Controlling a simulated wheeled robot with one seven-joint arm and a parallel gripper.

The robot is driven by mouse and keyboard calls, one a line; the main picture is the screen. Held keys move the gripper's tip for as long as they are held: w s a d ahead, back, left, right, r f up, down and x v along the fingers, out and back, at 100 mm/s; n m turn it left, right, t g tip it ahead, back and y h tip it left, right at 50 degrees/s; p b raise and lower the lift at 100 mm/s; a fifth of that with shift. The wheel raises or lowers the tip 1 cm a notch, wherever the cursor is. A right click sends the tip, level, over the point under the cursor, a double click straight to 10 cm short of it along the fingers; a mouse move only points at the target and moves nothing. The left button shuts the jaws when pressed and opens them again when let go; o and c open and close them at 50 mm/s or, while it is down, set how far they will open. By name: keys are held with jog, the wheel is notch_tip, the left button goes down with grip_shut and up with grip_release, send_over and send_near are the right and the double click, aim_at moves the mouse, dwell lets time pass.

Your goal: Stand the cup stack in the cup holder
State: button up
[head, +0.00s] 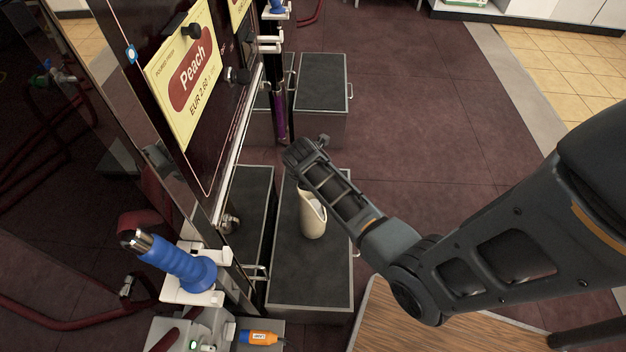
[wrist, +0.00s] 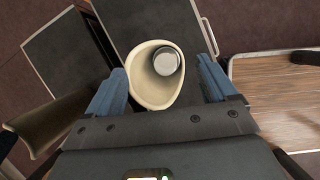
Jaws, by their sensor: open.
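A cream cup holder (head: 313,225) with a slanted open mouth stands on a dark-topped box below my arm. It also shows in the wrist view (wrist: 148,92). A pale grey round-ended piece, which looks like the cup stack (wrist: 167,61), is inside its mouth, leaning against the upper right side of the wall. How deep it sits is hidden. My gripper (wrist: 162,66) is open, with one blue finger on each side of the holder in the wrist view and nothing gripped. In the head view my gripper (head: 305,150) is above and beyond the holder.
The dark box top (head: 325,280) has bare room around the holder. The pump panel with a Peach sign (head: 190,72) rises at the left. A blue-handled nozzle (head: 175,262) is at lower left, near an orange bottle (head: 258,337). A wooden surface (head: 405,325) lies at the bottom.

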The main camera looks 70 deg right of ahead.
jog(key=p+v, duration=0.1)
jog(key=v, duration=0.6)
jog(key=shift+r, duration=0.4)
jog(key=shift+a, duration=0.15)
dwell(0.3)
